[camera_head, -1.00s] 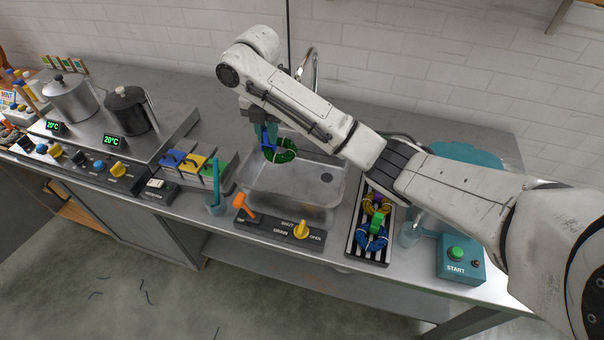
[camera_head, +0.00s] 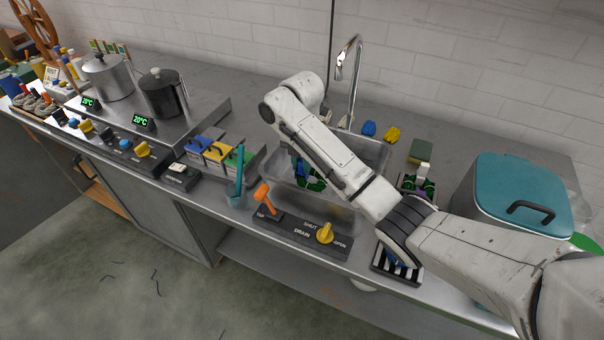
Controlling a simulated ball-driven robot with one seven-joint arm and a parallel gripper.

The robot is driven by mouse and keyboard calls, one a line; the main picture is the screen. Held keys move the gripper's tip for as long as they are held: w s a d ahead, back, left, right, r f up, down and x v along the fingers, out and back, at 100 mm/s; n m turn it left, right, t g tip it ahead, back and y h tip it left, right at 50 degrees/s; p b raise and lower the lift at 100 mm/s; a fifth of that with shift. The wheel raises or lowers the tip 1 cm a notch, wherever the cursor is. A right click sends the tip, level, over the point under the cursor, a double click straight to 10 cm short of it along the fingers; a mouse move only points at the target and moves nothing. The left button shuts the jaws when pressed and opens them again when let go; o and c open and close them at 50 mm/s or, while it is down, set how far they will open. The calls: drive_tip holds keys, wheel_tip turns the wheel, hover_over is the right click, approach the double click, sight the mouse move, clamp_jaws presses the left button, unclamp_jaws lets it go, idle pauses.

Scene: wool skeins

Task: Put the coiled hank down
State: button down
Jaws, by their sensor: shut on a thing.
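The green coiled hank (camera_head: 315,185) hangs in the sink area, partly behind my forearm. My gripper (camera_head: 300,165) is shut on it from above, and its fingertips are mostly hidden by the arm. The hank looks to be over or inside the sink basin (camera_head: 345,220); I cannot tell whether it touches the bottom.
An orange lever (camera_head: 265,197) and a yellow drain knob (camera_head: 325,233) stand at the sink's front. A tall faucet (camera_head: 350,75) rises behind. A striped tray (camera_head: 408,272) is partly covered by my arm. A teal-lidded bin (camera_head: 520,195) stands at right.

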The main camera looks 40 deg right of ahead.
wheel_tip(320, 180, down, 4)
drive_tip(key=shift+r, duration=0.25)
drive_tip(key=c, duration=1)
unclamp_jaws()
wheel_tip(320, 180, up, 12)
drive_tip(key=p, duration=0.4)
